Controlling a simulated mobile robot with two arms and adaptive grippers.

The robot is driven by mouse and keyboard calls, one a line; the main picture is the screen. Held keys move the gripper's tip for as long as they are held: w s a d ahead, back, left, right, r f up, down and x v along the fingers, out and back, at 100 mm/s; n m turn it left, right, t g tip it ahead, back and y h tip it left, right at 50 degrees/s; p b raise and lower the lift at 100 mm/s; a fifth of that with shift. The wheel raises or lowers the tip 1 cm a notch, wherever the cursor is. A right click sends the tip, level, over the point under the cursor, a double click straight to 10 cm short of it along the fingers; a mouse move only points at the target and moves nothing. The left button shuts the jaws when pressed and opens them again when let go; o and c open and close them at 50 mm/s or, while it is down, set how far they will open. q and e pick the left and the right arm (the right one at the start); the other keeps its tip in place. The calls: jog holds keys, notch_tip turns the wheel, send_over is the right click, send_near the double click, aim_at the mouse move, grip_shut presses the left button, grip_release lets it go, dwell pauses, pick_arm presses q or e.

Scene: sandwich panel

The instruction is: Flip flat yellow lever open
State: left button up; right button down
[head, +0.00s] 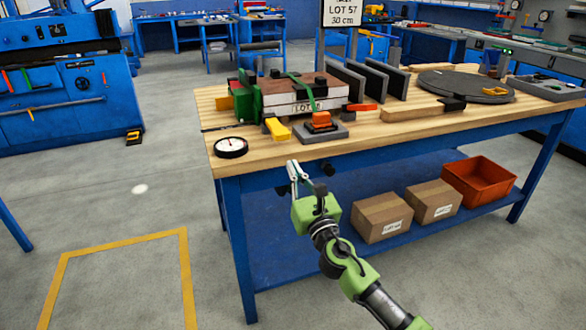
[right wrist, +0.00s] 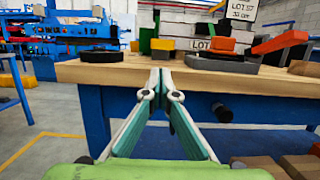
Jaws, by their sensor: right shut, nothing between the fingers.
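The flat yellow lever (head: 277,129) lies low on the workbench top (head: 395,139), near its front edge and in front of a green clamp body (head: 246,98). It also shows in the right wrist view (right wrist: 163,44), beyond the bench edge. My right gripper (head: 293,168) is shut and empty. It is in front of the bench's front edge, apart from the lever and on the near side of it. My left gripper is not in view.
A dial gauge (head: 231,147) lies left of the lever; an orange switch on a grey base (head: 320,128) stands right of it. A dark knob (head: 327,169) sticks out under the tabletop near my gripper. Cardboard boxes (head: 382,217) and an orange crate (head: 478,184) stand on the lower shelf.

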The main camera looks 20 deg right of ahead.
aim_at(286, 154)
jog(key=x, duration=0.6)
jog(key=shift+w+f+b, duration=0.1)
jog(key=shift+b, duration=0.3)
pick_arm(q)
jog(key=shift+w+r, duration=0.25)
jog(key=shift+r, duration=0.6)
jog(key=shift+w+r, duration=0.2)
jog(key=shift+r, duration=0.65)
pick_arm(e)
jog(key=shift+w+r, duration=0.25)
jog(key=shift+w, duration=0.45)
